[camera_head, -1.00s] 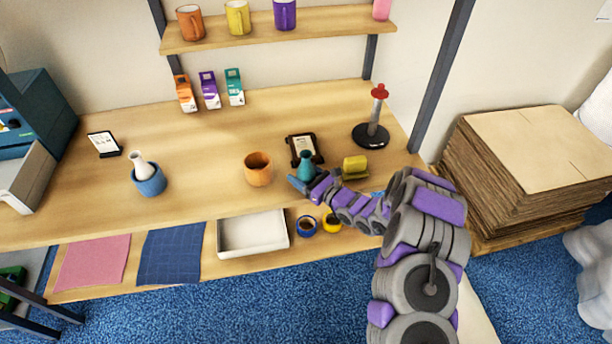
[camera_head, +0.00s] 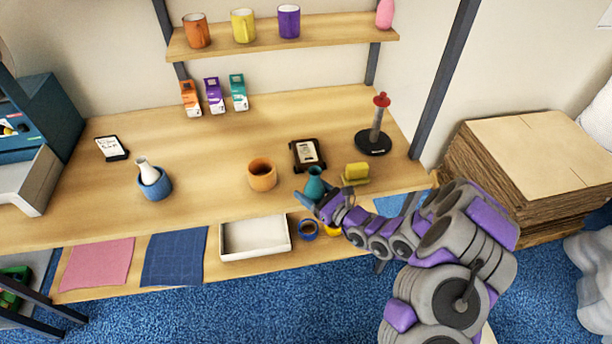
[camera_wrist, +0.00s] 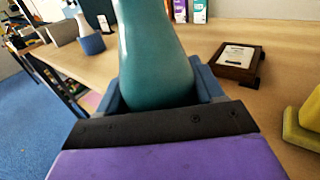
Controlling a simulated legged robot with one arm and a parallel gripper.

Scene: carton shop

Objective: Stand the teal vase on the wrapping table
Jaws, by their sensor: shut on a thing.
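The teal vase (camera_head: 314,183) is upright in my gripper (camera_head: 314,196), near the front edge of the wooden table (camera_head: 215,160). In the wrist view the teal vase (camera_wrist: 153,60) fills the middle, with the blue fingers of my gripper (camera_wrist: 160,92) on both sides of its lower body. My gripper is shut on it. The vase's base is hidden behind the gripper, so I cannot tell whether it touches the table top.
An orange pot (camera_head: 262,176) stands left of the vase. A dark-framed plaque (camera_head: 307,154) lies behind it, and a yellow block on a stand (camera_head: 356,172) is to its right. A blue pot with a white vase (camera_head: 154,185) stands further left.

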